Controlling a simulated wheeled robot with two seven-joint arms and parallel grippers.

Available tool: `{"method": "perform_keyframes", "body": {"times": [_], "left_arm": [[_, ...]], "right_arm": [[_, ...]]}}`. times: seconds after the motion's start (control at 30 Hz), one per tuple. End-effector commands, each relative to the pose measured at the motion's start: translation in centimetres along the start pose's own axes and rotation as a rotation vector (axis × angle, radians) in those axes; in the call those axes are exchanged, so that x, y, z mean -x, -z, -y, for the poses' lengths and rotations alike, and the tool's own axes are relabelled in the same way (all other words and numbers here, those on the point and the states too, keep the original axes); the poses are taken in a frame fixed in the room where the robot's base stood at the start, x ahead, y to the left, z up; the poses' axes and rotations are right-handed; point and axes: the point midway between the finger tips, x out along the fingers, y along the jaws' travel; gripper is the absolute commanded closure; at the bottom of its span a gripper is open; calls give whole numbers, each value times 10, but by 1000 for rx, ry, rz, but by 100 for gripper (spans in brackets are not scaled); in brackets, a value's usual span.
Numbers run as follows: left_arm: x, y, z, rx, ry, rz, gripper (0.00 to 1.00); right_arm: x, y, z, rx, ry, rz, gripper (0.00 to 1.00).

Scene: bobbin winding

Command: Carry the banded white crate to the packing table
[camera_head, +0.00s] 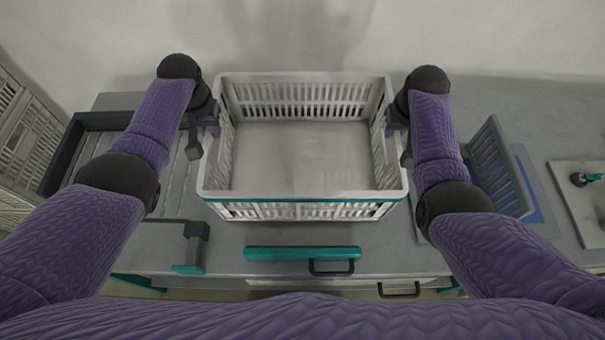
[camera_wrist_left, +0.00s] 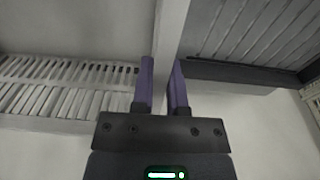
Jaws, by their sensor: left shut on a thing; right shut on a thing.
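The white crate (camera_head: 300,203), with a teal band along its near rim, is in the middle of the head view, upright and level. It has slotted walls and looks empty. My left gripper (camera_head: 214,131) is shut on its left side wall, and my right gripper (camera_head: 391,129) is shut on its right side wall. In the left wrist view the left fingers (camera_wrist_left: 163,84) straddle a pale rim of the crate (camera_wrist_left: 171,40). The crate is over a grey worktop (camera_head: 225,245); I cannot tell whether it touches it. I cannot tell which surface is the packing table.
A dark-edged slatted tray (camera_head: 92,150) lies left of the crate. A blue-grey slotted bin (camera_head: 497,170) stands on a blue mat to the right, with a pale board (camera_head: 580,195) beyond. Another pale crate (camera_head: 25,135) is at far left. A wall is behind.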

Motion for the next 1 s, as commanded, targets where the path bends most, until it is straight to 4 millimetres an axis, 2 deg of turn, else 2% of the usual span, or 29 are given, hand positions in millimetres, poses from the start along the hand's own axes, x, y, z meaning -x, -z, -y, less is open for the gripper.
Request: {"method": "perform_keyframes", "body": {"times": [0.03,0.1,0.13,0.27,0.3,0.57,0.67,1.0], "left_arm": [[-10,-1,0,0,1,0,100],[-15,-1,0,0,1,1,100],[-13,-2,0,0,1,2,78],[-10,-1,0,0,1,2,51],[-10,-1,0,0,1,1,47],[-9,-1,0,0,0,1,47],[1,0,0,-1,-1,-2,47],[89,0,0,-1,1,-3,47]], "right_arm": [[-10,-2,0,0,-1,0,100],[-14,-3,0,0,-1,1,100],[-12,-3,0,0,-1,2,78],[-10,-2,0,0,-1,1,51],[-10,-2,0,0,-1,1,47],[-10,-2,0,0,0,2,47],[-10,-2,0,0,0,2,47],[-10,-2,0,0,0,2,47]]}}
